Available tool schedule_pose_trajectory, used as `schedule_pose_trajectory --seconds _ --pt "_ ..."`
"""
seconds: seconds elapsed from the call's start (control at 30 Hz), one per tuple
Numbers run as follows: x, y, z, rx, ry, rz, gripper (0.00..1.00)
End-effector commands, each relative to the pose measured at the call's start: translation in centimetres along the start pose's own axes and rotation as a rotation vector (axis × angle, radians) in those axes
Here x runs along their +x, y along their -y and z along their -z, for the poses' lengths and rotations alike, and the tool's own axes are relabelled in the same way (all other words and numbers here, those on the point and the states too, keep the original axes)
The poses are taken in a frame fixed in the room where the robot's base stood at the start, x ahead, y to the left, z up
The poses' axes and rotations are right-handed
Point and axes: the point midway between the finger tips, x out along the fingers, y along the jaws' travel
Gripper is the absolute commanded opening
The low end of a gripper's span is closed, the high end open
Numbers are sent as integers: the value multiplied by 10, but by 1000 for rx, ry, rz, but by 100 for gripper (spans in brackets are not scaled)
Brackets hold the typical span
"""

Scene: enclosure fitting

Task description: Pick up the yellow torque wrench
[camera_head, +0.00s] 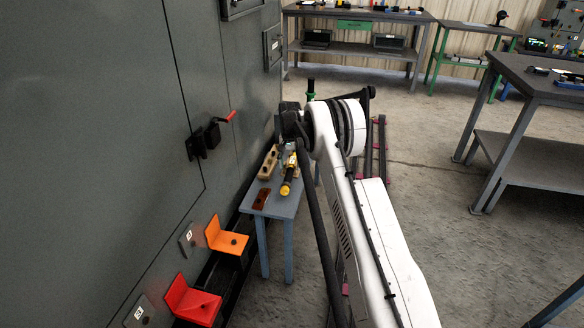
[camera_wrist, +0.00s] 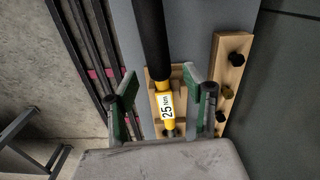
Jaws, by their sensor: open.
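The yellow torque wrench (camera_wrist: 163,86) shows in the wrist view with a white "25 Nm" label and a long black shaft or handle running up out of the picture. It lies over a light wooden holder (camera_wrist: 178,77). My gripper (camera_wrist: 160,94) is open, with one green-sided finger on each side of the yellow part and a gap to each. In the head view the wrench's yellow end (camera_head: 286,188) shows on a small blue-grey table (camera_head: 285,208), just below my wrist.
A wooden block with dark knobs (camera_wrist: 229,85) stands right of the wrench. In the head view a brown piece (camera_head: 261,199) lies at the table's near edge. A tall grey cabinet (camera_head: 95,120) with a red-handled latch stands close on the left.

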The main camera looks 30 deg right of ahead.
Motion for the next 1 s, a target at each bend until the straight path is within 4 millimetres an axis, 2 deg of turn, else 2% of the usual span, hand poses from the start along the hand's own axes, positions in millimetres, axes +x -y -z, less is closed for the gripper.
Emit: schedule_pose_trajectory --seconds 0.03,0.2,0.47,0.83,1.0 --pt "10 0 0 0 0 0 46" --pt "33 -1 -1 0 0 0 46" --pt "36 -1 -1 0 0 0 46" --pt "36 -1 -1 0 0 0 0" --pt "36 -1 -1 0 0 0 0"
